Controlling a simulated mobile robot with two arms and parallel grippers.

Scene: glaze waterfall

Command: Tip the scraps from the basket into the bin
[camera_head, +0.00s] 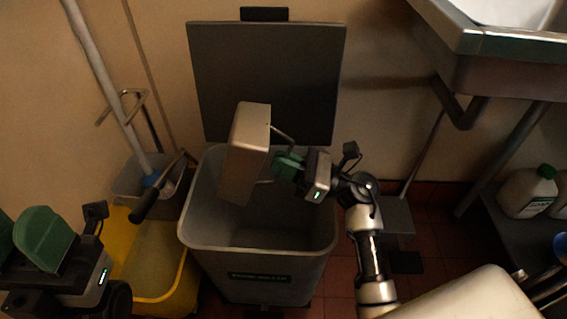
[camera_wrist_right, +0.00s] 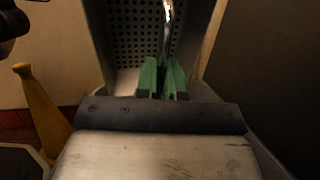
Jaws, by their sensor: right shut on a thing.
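The basket (camera_head: 245,150) is a metal box tipped on its side above the bin's opening. My right gripper (camera_head: 285,165) is shut on its wire handle, to the right of the basket. In the right wrist view, the green fingers (camera_wrist_right: 163,78) close on the handle, with the basket's perforated inside (camera_wrist_right: 128,28) beyond. I see no scraps in either view; part of the basket's inside is hidden. The grey bin (camera_head: 255,275) stands below with its dark lid (camera_head: 267,75) raised against the wall. My left gripper (camera_head: 22,238) is at the lower left, empty, its green fingers apart.
A yellow mop bucket (camera_head: 150,260) with a grey wringer and a mop handle (camera_head: 100,65) stands left of the bin. A metal sink (camera_head: 490,60) is at the upper right, above a low shelf with white bottles (camera_head: 525,192). Red floor tiles show between.

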